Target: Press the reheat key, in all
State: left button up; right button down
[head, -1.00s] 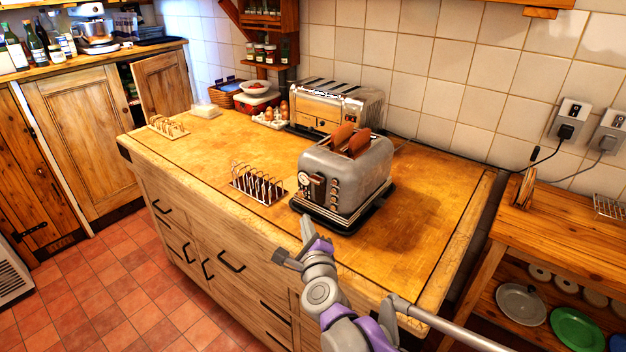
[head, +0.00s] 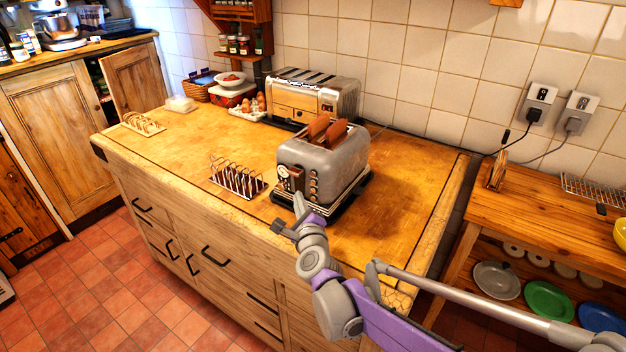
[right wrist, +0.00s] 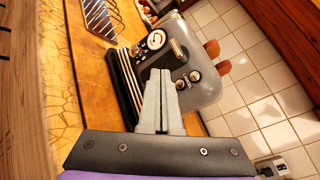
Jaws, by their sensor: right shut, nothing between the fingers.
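A grey toaster (head: 345,160) with two brown slices (head: 326,130) in its slots stands on a dark base on the wooden worktop. Its control end has a dial (right wrist: 156,40), a dark lever plate and a column of small round keys (head: 313,182). Two keys (right wrist: 188,80) show in the right wrist view, just right of the fingertips. Their labels are too small to read. My right gripper (head: 297,201) is shut and empty, its tips close in front of the control end. I cannot tell whether they touch it. My left gripper is not in view.
A metal toast rack (head: 238,178) stands left of the toaster. A second, larger toaster (head: 300,95) stands behind it, near the tiled wall. The worktop's right part (head: 400,190) is clear. Plugged sockets (head: 537,105) are on the wall.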

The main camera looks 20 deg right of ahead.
aim_at(313, 182)
jog(key=shift+w+d+p, duration=0.6)
jog(key=shift+d, duration=0.15)
jog(key=shift+w+d+p, duration=0.55)
jog(key=shift+d, duration=0.2)
dwell(1.0)
jog(key=shift+w+d+p, duration=0.3)
jog(key=shift+d+p, duration=0.05)
jog(key=shift+p, duration=0.2)
